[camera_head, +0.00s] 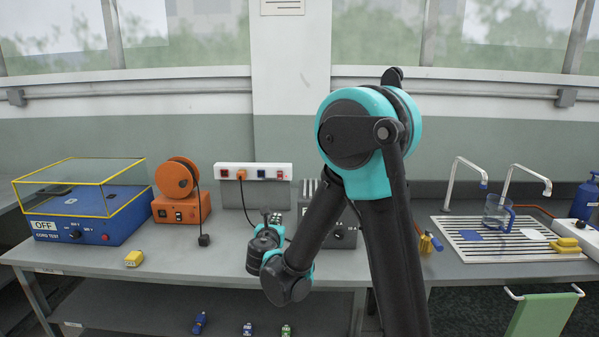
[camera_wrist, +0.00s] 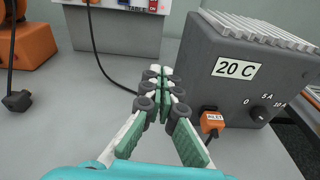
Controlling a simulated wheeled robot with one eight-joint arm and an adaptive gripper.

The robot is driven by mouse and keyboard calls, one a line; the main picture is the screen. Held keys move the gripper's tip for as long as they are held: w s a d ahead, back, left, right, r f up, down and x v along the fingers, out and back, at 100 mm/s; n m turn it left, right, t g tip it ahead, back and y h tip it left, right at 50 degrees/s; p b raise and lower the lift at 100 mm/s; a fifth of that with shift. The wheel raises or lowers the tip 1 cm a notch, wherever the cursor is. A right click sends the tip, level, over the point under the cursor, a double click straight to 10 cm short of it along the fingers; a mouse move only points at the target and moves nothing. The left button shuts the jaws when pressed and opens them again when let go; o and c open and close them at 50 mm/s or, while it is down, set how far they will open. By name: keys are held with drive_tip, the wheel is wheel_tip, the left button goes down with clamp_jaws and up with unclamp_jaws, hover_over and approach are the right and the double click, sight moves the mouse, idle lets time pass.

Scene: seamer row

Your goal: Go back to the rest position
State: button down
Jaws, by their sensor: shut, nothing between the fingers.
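My gripper shows in the wrist view (camera_wrist: 163,78), its green-padded fingers together with nothing between them. In the head view my gripper (camera_head: 272,217) is small and partly hidden by my own arm links, over the middle of the bench (camera_head: 180,262). A grey box marked "20 C" (camera_wrist: 238,70) stands just right of the fingers, with an orange plug (camera_wrist: 212,122) at its front. In the head view this box (camera_head: 343,238) is largely hidden behind my arm.
A blue tester marked OFF (camera_head: 85,228) with a clear yellow-edged cover stands at the left, beside an orange cord reel (camera_head: 176,180). A white socket strip (camera_head: 253,171) is behind. A draining tray (camera_head: 480,240) with a jug (camera_head: 496,212) and taps stands right. A yellow plug (camera_head: 134,258) lies near the front edge.

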drive_tip(key=s+d+f+m+g+h, duration=0.1)
drive_tip(key=s+d+f+m+g, duration=0.15)
drive_tip(key=d+m, duration=0.4)
drive_tip(key=s+d+f+m+g+h, duration=0.1)
drive_tip(key=s+d+m+g, duration=0.15)
drive_tip(key=d+m, duration=0.4)
drive_tip(key=s+d+f+m+g+h, duration=0.15)
drive_tip(key=s+d+m, duration=0.25)
drive_tip(key=d, duration=0.5)
drive_tip(key=s+d+f+m+g+y, duration=0.2)
drive_tip(key=s+f+m, duration=0.2)
drive_tip(key=s+m, duration=0.4)
drive_tip(key=s+d+f+m+g+y, duration=0.2)
drive_tip(key=s+f+m+g, duration=0.1)
drive_tip(key=s+m, duration=0.6)
drive_tip(key=shift+s+d+f+y, duration=0.35)
drive_tip(key=shift+s+f, duration=0.35)
drive_tip(key=shift+s, duration=0.15)
drive_tip(key=c, duration=2.3)
unclamp_jaws()
drive_tip(key=shift+g, duration=0.25)
